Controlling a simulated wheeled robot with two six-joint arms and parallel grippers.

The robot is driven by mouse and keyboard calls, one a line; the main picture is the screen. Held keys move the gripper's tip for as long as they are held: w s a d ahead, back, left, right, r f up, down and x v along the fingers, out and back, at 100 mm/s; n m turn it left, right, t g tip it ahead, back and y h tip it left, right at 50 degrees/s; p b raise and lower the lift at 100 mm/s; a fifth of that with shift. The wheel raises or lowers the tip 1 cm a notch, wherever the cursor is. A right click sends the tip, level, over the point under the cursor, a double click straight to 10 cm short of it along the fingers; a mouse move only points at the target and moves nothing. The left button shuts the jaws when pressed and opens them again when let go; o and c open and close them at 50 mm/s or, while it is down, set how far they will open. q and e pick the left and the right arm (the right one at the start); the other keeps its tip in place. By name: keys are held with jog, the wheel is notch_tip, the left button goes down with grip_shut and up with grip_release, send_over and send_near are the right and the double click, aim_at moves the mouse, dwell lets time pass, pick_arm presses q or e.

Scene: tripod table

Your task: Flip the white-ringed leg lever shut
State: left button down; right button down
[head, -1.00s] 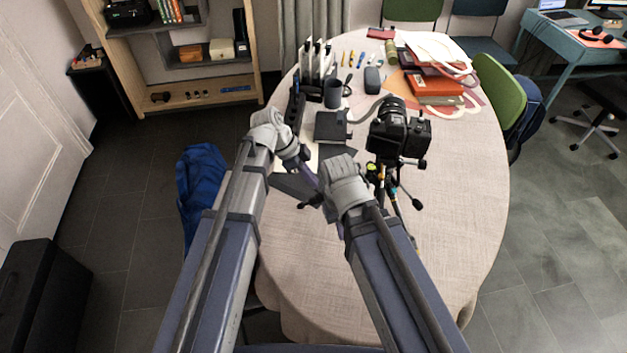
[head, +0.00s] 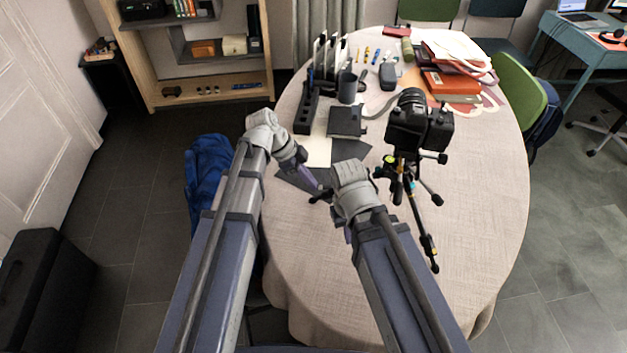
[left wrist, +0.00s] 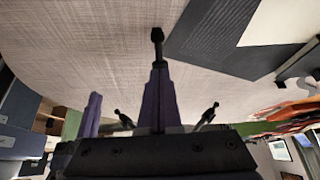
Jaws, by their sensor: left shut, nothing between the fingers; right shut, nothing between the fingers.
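The tripod (head: 405,185) stands on the table with a black camera (head: 418,128) on top. One leg reaches toward the front right and shows a yellow ring. Another seems to run left behind my right gripper, with a dark foot (head: 318,198) beside my left fingertips. I cannot make out the white-ringed lever. My left gripper (head: 322,188) is shut and empty, left of the tripod. Its purple fingers (left wrist: 158,95) show in the left wrist view, in line with a dark rod end; contact is unclear. My right gripper (head: 348,235) is shut, its fingers mostly hidden behind its wrist.
A dark box (head: 346,121), a black rack (head: 307,110) and a grey cup (head: 348,88) stand behind the grippers. Red books (head: 450,83) lie at the back right. Dark sheets lie under my left gripper. The table's front and right (head: 475,210) are clear.

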pick_arm(q)
jog(key=shift+a+f+b, duration=0.15)
jog(key=shift+f+b, duration=0.3)
jog(key=shift+f, duration=0.15)
pick_arm(e)
jog(key=shift+f, duration=0.65)
jog(key=shift+r, duration=0.1)
pick_arm(q)
jog(key=shift+d+r, duration=0.15)
jog(key=shift+d, duration=0.7)
pick_arm(e)
jog(key=shift+r, duration=0.1)
pick_arm(q)
jog(key=shift+r, duration=0.1)
